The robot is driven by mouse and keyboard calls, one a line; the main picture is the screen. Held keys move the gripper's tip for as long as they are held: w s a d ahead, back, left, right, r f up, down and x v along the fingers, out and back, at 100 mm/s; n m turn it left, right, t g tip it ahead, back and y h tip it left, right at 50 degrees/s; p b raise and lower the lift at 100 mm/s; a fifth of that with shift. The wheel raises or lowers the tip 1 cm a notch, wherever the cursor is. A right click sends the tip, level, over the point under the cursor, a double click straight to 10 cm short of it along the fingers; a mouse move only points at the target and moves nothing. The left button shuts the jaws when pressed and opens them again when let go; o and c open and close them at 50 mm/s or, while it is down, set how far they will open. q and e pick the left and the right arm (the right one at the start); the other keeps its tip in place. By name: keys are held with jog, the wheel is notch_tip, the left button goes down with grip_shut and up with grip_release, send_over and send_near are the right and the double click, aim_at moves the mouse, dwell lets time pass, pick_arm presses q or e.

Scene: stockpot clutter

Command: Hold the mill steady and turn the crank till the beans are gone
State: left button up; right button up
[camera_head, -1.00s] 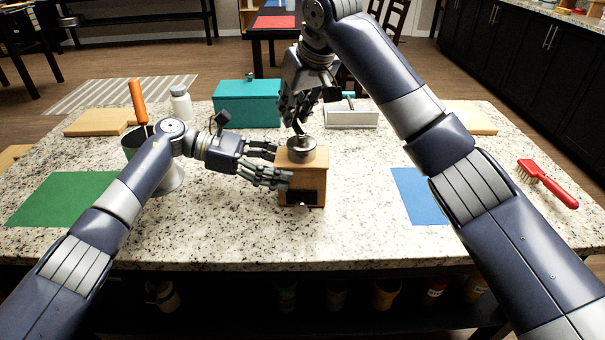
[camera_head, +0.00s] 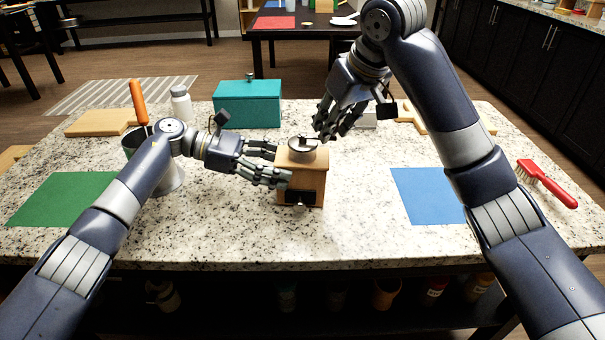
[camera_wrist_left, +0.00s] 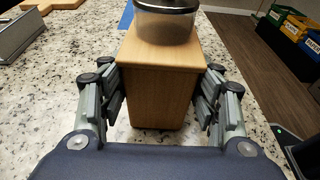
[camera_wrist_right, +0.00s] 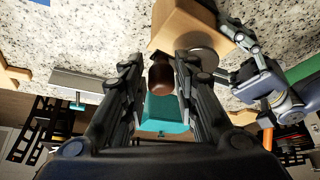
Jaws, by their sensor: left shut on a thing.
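The mill (camera_head: 310,180) is a light wooden box with a metal bowl-like top and a dark drawer front. It stands upright on the counter. My left gripper (camera_head: 281,164) is shut on the mill, one finger set on each side; in the left wrist view the mill (camera_wrist_left: 160,85) sits between the fingers. The crank (camera_head: 303,143) lies across the top and points right. My right gripper (camera_head: 335,125) is just right of the mill's top. In the right wrist view the brown crank knob (camera_wrist_right: 161,73) is between its parted fingers; contact is unclear. I cannot make out any beans.
A teal box (camera_head: 247,104) stands behind the mill, with a white jar (camera_head: 181,103) beside it. A metal cup with an orange-handled tool (camera_head: 138,100) is behind my left arm. A green mat (camera_head: 62,200), blue mat (camera_head: 428,195) and red brush (camera_head: 546,183) lie at the sides.

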jog(key=shift+o, duration=1.2)
pick_arm(q)
jog(key=shift+f, duration=0.1)
pick_arm(e)
jog(key=shift+w+a, duration=0.1)
jog(key=shift+r, duration=0.2)
pick_arm(q)
jog(key=shift+s+d+f, duration=0.1)
pick_arm(e)
jog(key=shift+r, duration=3.4)
pick_arm(q)
jog(key=o, duration=1.2)
